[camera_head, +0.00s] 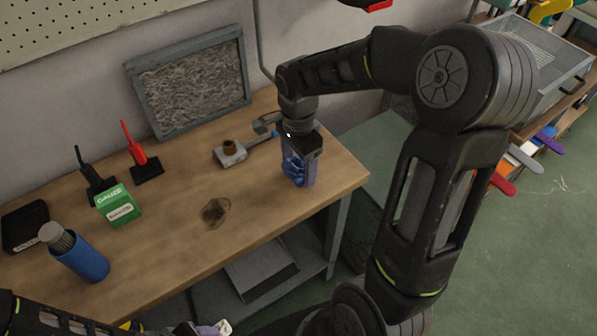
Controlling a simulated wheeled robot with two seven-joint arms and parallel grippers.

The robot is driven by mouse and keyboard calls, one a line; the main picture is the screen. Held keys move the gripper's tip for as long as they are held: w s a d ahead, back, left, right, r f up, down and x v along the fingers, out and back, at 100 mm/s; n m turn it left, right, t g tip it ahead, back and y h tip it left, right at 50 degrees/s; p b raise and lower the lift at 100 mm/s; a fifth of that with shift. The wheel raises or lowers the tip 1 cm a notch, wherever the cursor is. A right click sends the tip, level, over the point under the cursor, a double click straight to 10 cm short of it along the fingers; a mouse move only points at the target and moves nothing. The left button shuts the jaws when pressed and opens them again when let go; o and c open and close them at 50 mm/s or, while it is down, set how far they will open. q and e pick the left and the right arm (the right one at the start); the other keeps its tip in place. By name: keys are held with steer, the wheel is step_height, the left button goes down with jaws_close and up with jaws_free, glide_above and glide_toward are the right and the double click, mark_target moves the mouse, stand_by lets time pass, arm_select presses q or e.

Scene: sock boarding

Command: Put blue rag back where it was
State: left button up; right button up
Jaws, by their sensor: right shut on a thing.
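The blue rag (294,168) is bunched between the fingers of my right gripper (299,175), which is shut on it. The gripper points down over the right part of the wooden workbench (165,240), near its right end. Its fingers hide part of the rag, and I cannot tell whether the rag touches the bench top.
A small metal block with a brown knob (229,152) stands just left of the rag. A dark stain (215,212) marks the bench. A green box (117,206), a blue bottle (78,255), a red-handled tool (137,150) and a black tray (25,227) stand left. The bench middle is clear.

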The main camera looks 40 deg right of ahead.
mark_target(298, 173)
step_height(298, 173, down, 3)
steer(key=shift+f, duration=0.15)
steer(key=o, duration=1.2)
step_height(298, 173, up, 12)
steer(key=shift+r, duration=0.1)
stand_by(0.7)
